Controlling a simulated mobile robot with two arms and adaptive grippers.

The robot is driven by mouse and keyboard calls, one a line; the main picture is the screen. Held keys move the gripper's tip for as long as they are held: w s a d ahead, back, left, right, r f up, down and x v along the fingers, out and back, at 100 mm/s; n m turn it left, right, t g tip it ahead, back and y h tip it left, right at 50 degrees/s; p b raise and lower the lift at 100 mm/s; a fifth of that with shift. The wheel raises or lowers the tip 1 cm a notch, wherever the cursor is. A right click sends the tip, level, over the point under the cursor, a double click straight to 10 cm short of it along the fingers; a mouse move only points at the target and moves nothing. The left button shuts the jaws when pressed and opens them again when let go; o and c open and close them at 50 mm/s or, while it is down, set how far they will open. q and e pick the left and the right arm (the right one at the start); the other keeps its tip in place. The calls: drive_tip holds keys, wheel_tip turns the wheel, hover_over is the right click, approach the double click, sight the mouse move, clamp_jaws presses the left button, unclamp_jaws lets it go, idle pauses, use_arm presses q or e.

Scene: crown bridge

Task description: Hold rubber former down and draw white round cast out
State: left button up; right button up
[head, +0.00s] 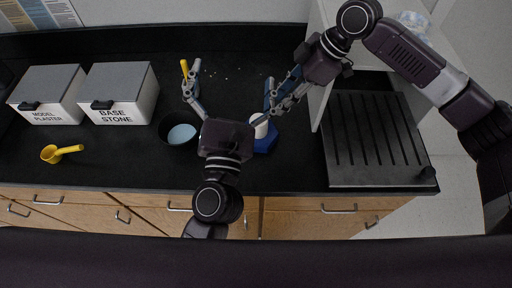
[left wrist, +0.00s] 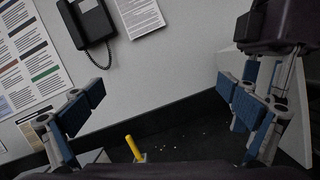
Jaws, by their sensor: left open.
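The white round cast (head: 259,126) stands in the blue rubber former (head: 266,144) on the black bench, partly hidden by my grippers. My left gripper (head: 232,80) is open with its fingers spread wide, and its wrist covers the bench just left of the former. Its spread fingers also show in the left wrist view (left wrist: 160,105), with nothing between them. My right gripper (head: 276,108) reaches down from the upper right, its tips close beside the cast. Whether it touches the cast or the former, and how far it is closed, is hidden.
A dark bowl (head: 165,124) with pale blue inside stands left of my left wrist. A yellow handle (head: 184,70) shows behind it. Two labelled boxes (head: 120,75) and a yellow scoop (head: 50,154) lie left. A grooved grey tray (head: 385,174) stands right.

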use_arm(q)
drive_tip(key=s+d+n+h, duration=0.1)
drive_tip(key=d+n, duration=0.3)
drive_tip(key=n+g, duration=0.1)
drive_tip(key=g, duration=0.1)
hover_over(259, 134)
drive_tip(key=s, duration=0.3)
wheel_tip(259, 134, down, 4)
drive_tip(key=f+g, duration=0.1)
drive_tip(key=f, duration=0.5)
drive_tip(key=s+f+g, duration=0.1)
drive_tip(key=f+g, duration=0.1)
drive_tip(key=f, duration=0.5)
drive_tip(key=f+m+g+y, duration=0.1)
drive_tip(key=f+g, duration=0.1)
drive_tip(key=f, duration=0.5)
drive_tip(key=shift+s+a, duration=0.15)
drive_tip(key=shift+a, duration=0.2)
drive_tip(key=shift+f, duration=0.35)
drive_tip(key=x, duration=0.7)
drive_tip(key=shift+w+f, duration=0.2)
drive_tip(key=shift+w, duration=0.05)
